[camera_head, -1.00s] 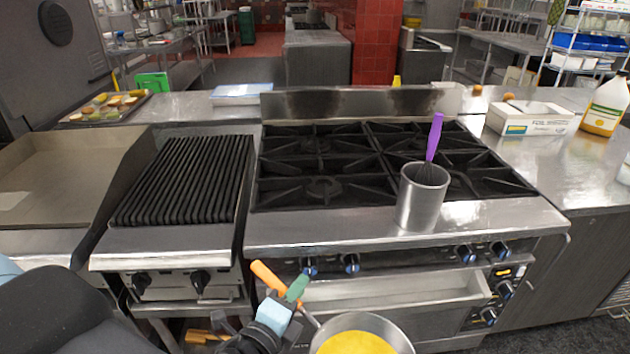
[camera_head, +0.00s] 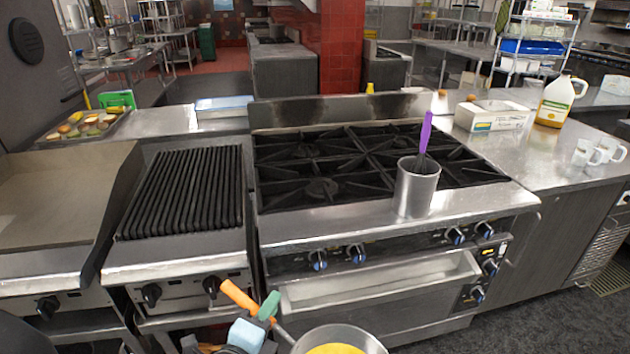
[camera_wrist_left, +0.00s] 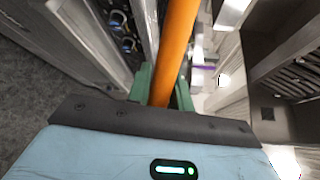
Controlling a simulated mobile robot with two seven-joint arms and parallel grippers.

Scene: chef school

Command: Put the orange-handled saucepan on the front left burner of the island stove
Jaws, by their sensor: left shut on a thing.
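The saucepan (camera_head: 338,338) has an orange handle and yellow contents, and its lower part is cut off by the bottom edge of the head view. My left gripper (camera_head: 262,312) is shut on the orange handle (camera_head: 238,296), in front of the stove and below its top. In the left wrist view the handle (camera_wrist_left: 176,45) runs between the green fingertips (camera_wrist_left: 160,85). The island stove has black burner grates (camera_head: 320,187); the front left burner is bare. My right gripper is not in view.
A metal container (camera_head: 416,190) with a purple-handled whisk (camera_head: 424,135) stands on the stove's front ledge, right of the front left burner. A ridged grill (camera_head: 185,190) adjoins on the left. A white box (camera_head: 490,117) and a jug (camera_head: 557,100) stand on the right counter.

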